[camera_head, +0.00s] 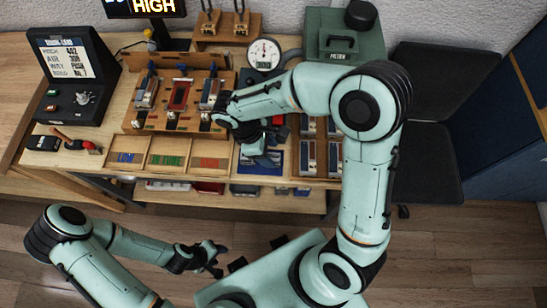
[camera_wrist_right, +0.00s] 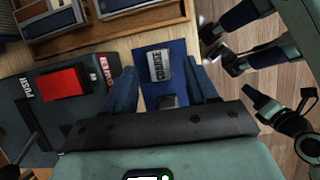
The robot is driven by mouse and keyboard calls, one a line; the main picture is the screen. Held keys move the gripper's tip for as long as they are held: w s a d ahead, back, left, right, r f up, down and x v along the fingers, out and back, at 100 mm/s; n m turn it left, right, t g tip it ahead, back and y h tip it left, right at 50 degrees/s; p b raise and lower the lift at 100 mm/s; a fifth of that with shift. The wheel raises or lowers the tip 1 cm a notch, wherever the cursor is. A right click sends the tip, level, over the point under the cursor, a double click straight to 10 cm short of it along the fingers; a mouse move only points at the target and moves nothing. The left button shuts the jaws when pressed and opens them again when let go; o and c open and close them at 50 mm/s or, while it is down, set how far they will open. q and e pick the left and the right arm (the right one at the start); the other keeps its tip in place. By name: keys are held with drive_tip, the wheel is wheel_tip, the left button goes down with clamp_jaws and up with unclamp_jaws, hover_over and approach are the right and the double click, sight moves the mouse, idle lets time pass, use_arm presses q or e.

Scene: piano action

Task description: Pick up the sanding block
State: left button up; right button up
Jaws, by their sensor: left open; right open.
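A small grey block marked COARSE (camera_wrist_right: 160,66), which I take for the sanding block, lies on a blue mat (camera_wrist_right: 181,50) in the right wrist view. A darker grey piece (camera_wrist_right: 168,101) shows just nearer the palm; I cannot tell if it is part of the block. My right gripper (camera_wrist_right: 163,84) is open, its two blue fingers on either side of the mat's grey pieces, with nothing gripped. In the head view my right gripper (camera_head: 264,158) hangs over the blue mat and hides the block. My left gripper (camera_head: 219,262) is open and empty, in front of the bench above the floor.
A wooden rack of compartments (camera_head: 322,176) stands right of the mat. A box with a red PUSH button (camera_wrist_right: 62,83) sits close beside my right fingers. Left are parts trays (camera_head: 168,153) and a wooden stand (camera_head: 160,122). A dial gauge (camera_head: 264,54) is behind.

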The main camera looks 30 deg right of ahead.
sight(273, 156)
drive_tip(key=x, duration=0.4)
drive_tip(key=shift+w, duration=0.2)
use_arm(q)
drive_tip(key=shift+s+f, duration=0.15)
use_arm(e)
drive_tip(key=c, duration=1.1)
drive_tip(key=shift+o, duration=0.2)
drive_tip(key=shift+r, duration=0.1)
use_arm(q)
drive_tip(key=w+r+p, duration=0.2)
drive_tip(key=w+r, duration=0.1)
drive_tip(key=shift+r, duration=0.15)
use_arm(e)
wheel_tip(273, 156, up, 20)
